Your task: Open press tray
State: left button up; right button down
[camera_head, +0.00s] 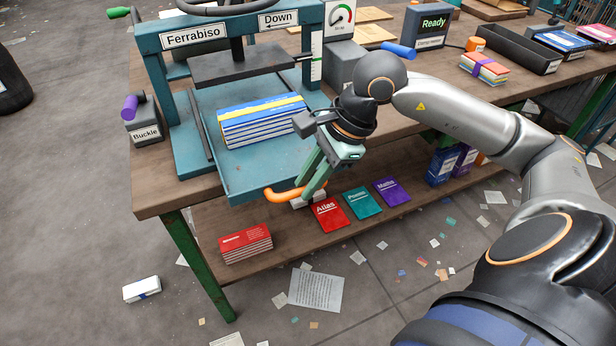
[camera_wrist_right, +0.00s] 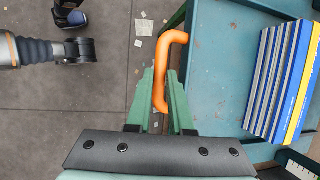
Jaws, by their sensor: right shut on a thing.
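The blue press tray (camera_head: 238,178) juts out from under the press, past the table's front edge, with a stack of blue-and-yellow books (camera_head: 262,122) lying on it. An orange handle (camera_head: 283,193) is fixed to the tray's front. My right gripper (camera_head: 308,192) is at the handle, its green fingers shut on it. In the right wrist view the handle (camera_wrist_right: 172,62) runs between the fingertips (camera_wrist_right: 160,92), and the tray (camera_wrist_right: 225,60) is to the right. My left gripper is in neither view.
The press frame labelled Ferrabiso (camera_head: 192,36) stands over the tray, its dark plate (camera_head: 240,64) above the books. A Buckle box (camera_head: 146,132) stands at the left. Red books (camera_head: 245,244) and several thin booklets lie on the lower shelf (camera_head: 310,232). Paper scraps litter the floor.

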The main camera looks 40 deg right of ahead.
jog(key=c, duration=0.8)
grip_release()
jog(key=v, duration=1.2)
jog(key=shift+r+p, duration=0.3)
jog(key=shift+p, duration=0.15)
jog(key=shift+s+f, duration=0.1)
jog(key=shift+s, duration=0.1)
